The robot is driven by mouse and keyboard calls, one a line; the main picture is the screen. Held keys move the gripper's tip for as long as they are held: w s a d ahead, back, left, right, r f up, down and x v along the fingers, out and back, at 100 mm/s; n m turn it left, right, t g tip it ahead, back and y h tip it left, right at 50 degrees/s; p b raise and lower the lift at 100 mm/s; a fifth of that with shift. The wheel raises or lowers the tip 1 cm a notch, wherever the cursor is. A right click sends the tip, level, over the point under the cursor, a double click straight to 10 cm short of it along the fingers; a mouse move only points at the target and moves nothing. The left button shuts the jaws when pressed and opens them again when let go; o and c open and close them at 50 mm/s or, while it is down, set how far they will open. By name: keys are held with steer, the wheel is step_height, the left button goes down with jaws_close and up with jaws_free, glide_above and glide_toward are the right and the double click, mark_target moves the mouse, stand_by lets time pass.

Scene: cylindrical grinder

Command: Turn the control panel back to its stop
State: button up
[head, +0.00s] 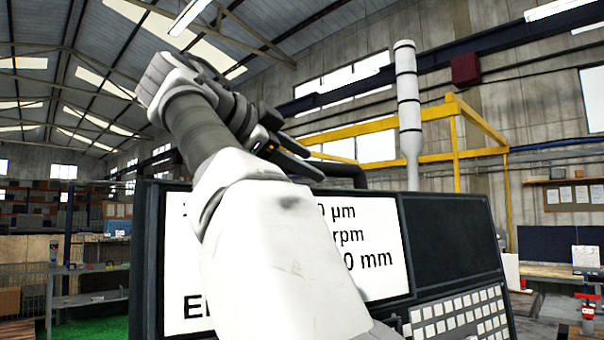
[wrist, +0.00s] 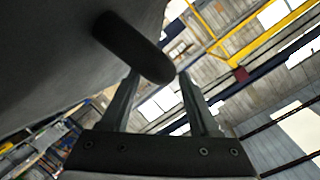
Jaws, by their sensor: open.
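The control panel (head: 449,242) is a dark housing with a white readout screen (head: 376,267) and a keypad (head: 458,315). It stands in front of me in the head view, and my arm hides much of the screen. My gripper (head: 296,155) is at the panel's top edge, its fingers partly hidden by my arm. In the wrist view my gripper (wrist: 158,76) has its two fingers apart. A dark round bar (wrist: 130,44) juts from a grey surface (wrist: 50,50) and its end lies across the fingertips' gap. I cannot tell whether they touch.
A dark curved tube (head: 345,171) shows behind the panel's top edge. A white signal column (head: 408,110) and yellow frame (head: 455,140) stand behind. A bench with a red item (head: 588,311) is at right. The air above the panel's right part is free.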

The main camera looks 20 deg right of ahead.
steer(key=shift+x, duration=1.75)
steer(key=shift+c, duration=0.4)
jaws_close()
